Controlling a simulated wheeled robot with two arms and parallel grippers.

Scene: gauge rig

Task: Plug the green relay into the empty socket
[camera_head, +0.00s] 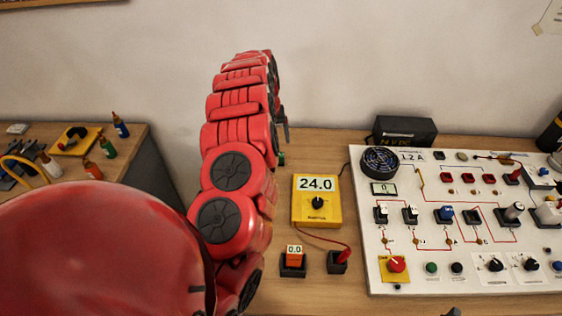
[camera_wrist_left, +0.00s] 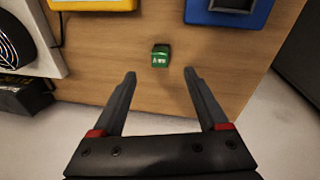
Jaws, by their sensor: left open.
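The small green relay (camera_wrist_left: 160,58) lies on the wooden table in the left wrist view. In the head view only a green sliver of it (camera_head: 281,158) shows beside my arm. My left gripper (camera_wrist_left: 160,73) is open, with its fingertips on either side of the relay's line and nothing between them; I cannot tell its height above the table. In the head view my red left arm hides most of that gripper. On the white board (camera_head: 460,275), a low black socket (camera_head: 473,217) right of the blue relay (camera_head: 445,213) looks empty.
A yellow meter (camera_head: 317,212) reading 24.0 stands between my left arm and the board, with a red cable. Two small black-based parts (camera_head: 293,262) (camera_head: 338,262) sit in front of it. A black power box (camera_head: 404,131) stands behind the board. A blue object (camera_wrist_left: 230,12) is near the relay.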

